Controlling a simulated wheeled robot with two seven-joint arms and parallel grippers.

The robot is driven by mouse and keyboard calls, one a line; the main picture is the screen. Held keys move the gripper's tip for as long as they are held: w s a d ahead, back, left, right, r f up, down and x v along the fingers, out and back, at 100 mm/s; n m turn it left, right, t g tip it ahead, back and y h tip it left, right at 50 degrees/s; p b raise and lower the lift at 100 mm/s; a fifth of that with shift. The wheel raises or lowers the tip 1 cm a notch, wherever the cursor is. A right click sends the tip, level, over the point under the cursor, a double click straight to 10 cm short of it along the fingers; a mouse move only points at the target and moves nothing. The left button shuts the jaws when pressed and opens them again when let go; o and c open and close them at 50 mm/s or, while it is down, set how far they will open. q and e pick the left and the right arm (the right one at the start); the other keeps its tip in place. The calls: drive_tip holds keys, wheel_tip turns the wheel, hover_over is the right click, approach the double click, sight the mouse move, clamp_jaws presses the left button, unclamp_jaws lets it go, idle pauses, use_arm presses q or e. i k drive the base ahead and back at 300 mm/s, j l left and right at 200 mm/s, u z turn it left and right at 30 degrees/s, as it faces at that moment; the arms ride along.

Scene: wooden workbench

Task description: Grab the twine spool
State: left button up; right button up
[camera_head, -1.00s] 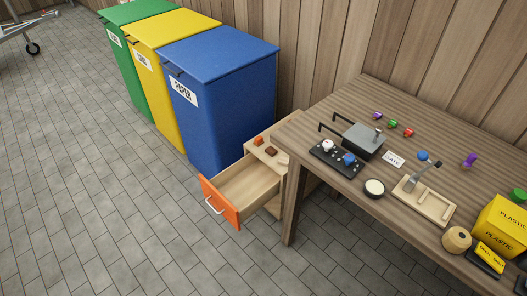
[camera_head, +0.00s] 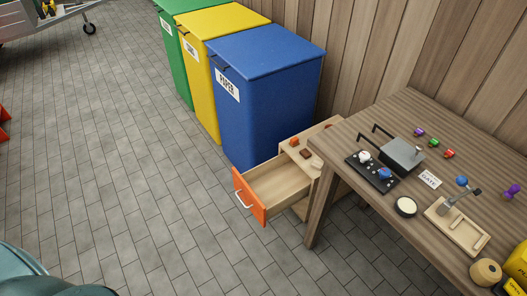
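The twine spool (camera_head: 485,272) is a tan, rounded spool with a small dark hole in its top. It stands near the front edge of the wooden workbench (camera_head: 392,226), at the lower right of the head view. Neither of my grippers is in view, and nothing touches the spool. A teal rounded shape at the lower left corner is cut off by the frame.
An open orange-fronted drawer (camera_head: 251,196) juts out left of the bench. Blue (camera_head: 262,110), yellow and green bins line the wall.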

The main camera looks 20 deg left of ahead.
sight(486, 272)
drive_tip(key=k+l+z, duration=0.1)
drive_tip(key=z, duration=1.15)
drive_tip(key=k+l, duration=0.05)
